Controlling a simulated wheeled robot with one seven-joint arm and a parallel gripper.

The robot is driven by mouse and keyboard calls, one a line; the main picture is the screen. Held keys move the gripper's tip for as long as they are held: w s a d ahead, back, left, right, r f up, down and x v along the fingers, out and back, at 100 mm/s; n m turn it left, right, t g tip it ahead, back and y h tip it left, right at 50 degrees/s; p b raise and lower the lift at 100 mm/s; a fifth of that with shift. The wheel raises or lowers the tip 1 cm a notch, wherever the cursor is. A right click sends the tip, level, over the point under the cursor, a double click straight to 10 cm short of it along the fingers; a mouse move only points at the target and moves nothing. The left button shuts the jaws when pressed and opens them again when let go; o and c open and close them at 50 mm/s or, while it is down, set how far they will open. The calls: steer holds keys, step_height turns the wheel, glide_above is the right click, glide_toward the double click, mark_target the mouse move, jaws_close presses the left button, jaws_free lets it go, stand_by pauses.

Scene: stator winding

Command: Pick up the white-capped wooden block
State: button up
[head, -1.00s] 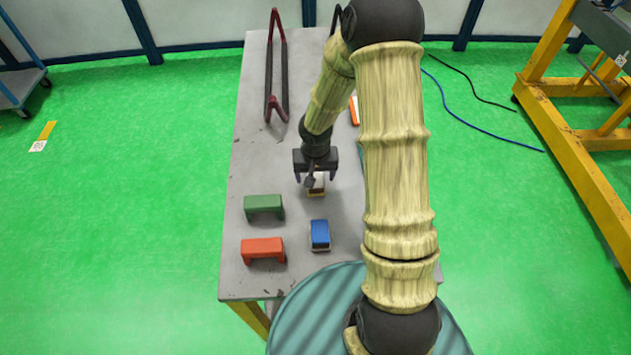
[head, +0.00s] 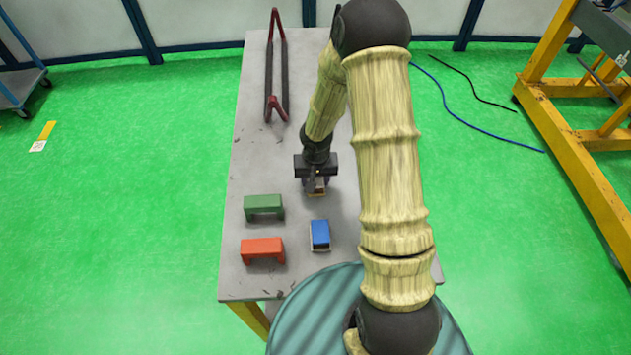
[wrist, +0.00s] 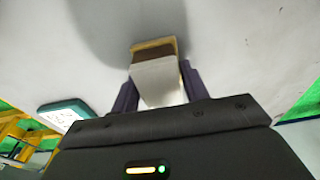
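The white-capped wooden block (wrist: 158,80) is between my gripper's two dark fingers in the wrist view. Its cap is white, with a dark band and a wooden base edge beyond it. In the head view the block (head: 317,192) is mostly hidden under my gripper (head: 316,185), at the middle of the grey table (head: 300,275). The fingers sit close against both its sides, and the gripper looks shut on it. I cannot tell any gap between block and table.
A blue-capped block (head: 320,234) stands just nearer. A green bracket-shaped block (head: 264,207) and an orange one (head: 263,250) stand to the left. A dark rack with red ends (head: 276,70) lies at the back left.

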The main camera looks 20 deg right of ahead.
steer(key=shift+c, duration=0.4)
steer(key=shift+w+r, duration=0.1)
steer(key=shift+r, duration=0.5)
step_height(320, 180, up, 9)
steer(key=shift+f+p, duration=0.1)
steer(key=shift+p, duration=0.85)
steer(key=shift+o, duration=1.2)
steer(key=shift+c, duration=0.2)
